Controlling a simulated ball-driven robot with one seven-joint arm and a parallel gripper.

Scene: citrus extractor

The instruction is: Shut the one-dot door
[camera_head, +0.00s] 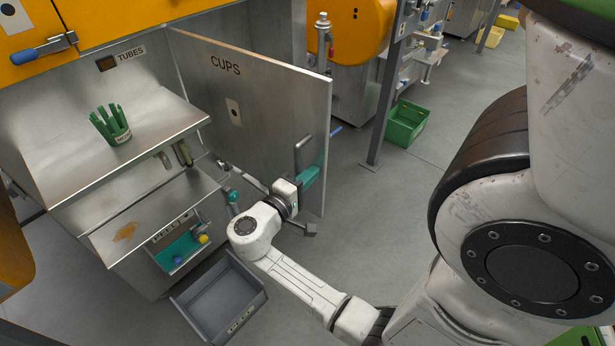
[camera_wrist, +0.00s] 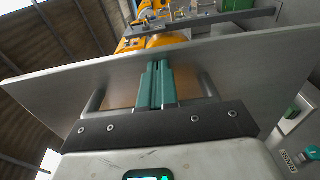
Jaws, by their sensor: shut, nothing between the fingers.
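The steel door marked CUPS (camera_head: 275,100) stands swung open from the cabinet, with a small pale plate on it that seems to bear one dot. A grey upright handle (camera_head: 300,152) is near its free edge. My gripper (camera_head: 309,178) is at the door's face, low by that handle, with its teal fingers together and empty. In the wrist view my gripper (camera_wrist: 155,80) points at a broad grey panel (camera_wrist: 75,88), apparently this door. I cannot tell whether the fingertips touch it.
The cabinet's shelf (camera_head: 165,125) holds a cup of green tubes (camera_head: 111,125). A grey bin (camera_head: 218,298) stands on the floor below. A green crate (camera_head: 406,123) and a steel post (camera_head: 384,100) are beyond the door. An orange panel (camera_head: 110,15) shows a partly cropped dotted plate.

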